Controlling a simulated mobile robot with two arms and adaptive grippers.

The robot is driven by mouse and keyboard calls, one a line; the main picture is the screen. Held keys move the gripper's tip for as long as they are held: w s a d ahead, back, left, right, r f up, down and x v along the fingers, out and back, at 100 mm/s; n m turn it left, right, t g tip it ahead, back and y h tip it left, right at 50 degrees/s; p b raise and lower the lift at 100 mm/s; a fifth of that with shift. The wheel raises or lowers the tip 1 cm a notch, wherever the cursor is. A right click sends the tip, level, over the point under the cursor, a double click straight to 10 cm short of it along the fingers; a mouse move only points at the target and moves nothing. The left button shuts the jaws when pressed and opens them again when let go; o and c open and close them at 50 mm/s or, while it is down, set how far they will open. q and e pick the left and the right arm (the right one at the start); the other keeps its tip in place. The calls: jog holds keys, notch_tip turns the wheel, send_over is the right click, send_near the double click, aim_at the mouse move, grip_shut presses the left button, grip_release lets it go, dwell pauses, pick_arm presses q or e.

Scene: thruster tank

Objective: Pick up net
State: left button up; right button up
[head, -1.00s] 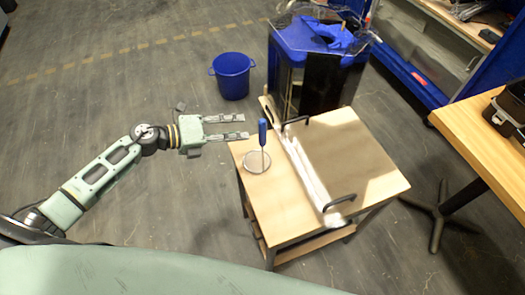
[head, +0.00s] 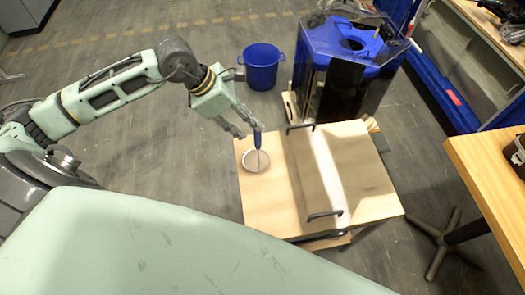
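The net stands on the left part of a small wooden table (head: 268,204). It has an upright blue handle (head: 257,138), a thin shaft and a round pale hoop (head: 255,161) near the tabletop. My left gripper (head: 247,131) reaches down from the upper left, with its fingertips at the top of the blue handle. Its two fingers look spread apart. I cannot tell whether the handle is between them or just beside them. My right gripper is not in view.
A panel with two black handles (head: 325,215) lies on the table, right of the net. Behind stands a dark tank with a blue top (head: 345,50). A blue bucket (head: 262,68) is on the floor. A wooden workbench (head: 490,165) is at right.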

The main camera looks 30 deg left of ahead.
aim_at(257, 133)
pick_arm(q)
jog(key=p+x, duration=0.1)
jog(key=x, duration=0.1)
jog(key=p+x, duration=0.2)
jog(key=x, duration=0.1)
jog(key=shift+s+d+f, duration=0.25)
jog(key=shift+d, duration=0.15)
jog(key=shift+f, duration=0.3)
jog(key=c, duration=0.8)
grip_shut()
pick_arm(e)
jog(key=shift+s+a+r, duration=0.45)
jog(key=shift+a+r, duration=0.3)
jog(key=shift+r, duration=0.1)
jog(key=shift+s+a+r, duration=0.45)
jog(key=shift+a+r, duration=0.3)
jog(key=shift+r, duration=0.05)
